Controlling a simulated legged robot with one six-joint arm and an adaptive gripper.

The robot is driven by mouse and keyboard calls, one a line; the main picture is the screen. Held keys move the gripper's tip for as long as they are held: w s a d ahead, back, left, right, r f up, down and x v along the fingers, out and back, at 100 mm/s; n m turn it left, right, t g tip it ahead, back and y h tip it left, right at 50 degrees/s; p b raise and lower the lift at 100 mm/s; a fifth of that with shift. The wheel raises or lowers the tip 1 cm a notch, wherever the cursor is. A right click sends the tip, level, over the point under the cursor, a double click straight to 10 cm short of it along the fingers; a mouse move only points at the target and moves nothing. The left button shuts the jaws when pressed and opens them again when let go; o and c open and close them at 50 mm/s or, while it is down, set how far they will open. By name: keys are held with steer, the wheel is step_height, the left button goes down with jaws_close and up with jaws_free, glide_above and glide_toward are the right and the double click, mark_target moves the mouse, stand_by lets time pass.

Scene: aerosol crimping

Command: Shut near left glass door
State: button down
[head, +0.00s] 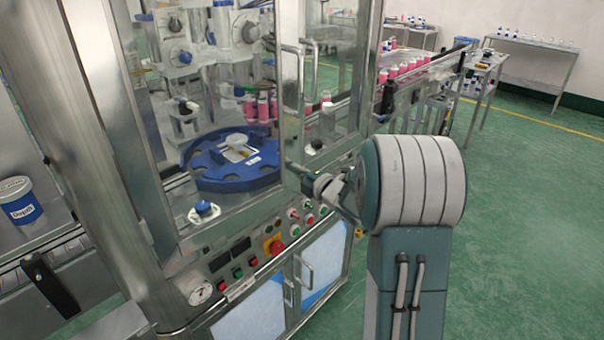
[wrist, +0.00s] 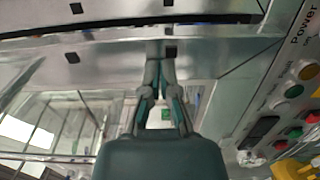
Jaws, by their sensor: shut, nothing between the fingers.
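The near left glass door (head: 224,130) is a clear pane in a steel frame, with a vertical bar handle (head: 289,80) by its right edge. I cannot tell if a small gap remains at that edge. In the head view, my gripper (head: 291,166) reaches left from my arm to the lower right corner of the door, below the handle. In the wrist view, my gripper (wrist: 161,48) has its fingertips together and empty, against or very close to a steel frame strip (wrist: 100,50). Contact is unclear.
The right door's handle (head: 312,70) stands beside the left one. Below the doors is a control panel (head: 250,255) with buttons; its buttons (wrist: 300,90) also show in the wrist view. A blue turntable (head: 222,178) sits behind the glass. Green floor (head: 520,200) is clear at right.

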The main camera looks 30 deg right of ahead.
mark_target(287, 163)
steer(key=x, duration=0.4)
steer(key=shift+w+r, duration=0.1)
steer(key=shift+r, duration=0.1)
stand_by(0.4)
steer(key=shift+a, duration=0.1)
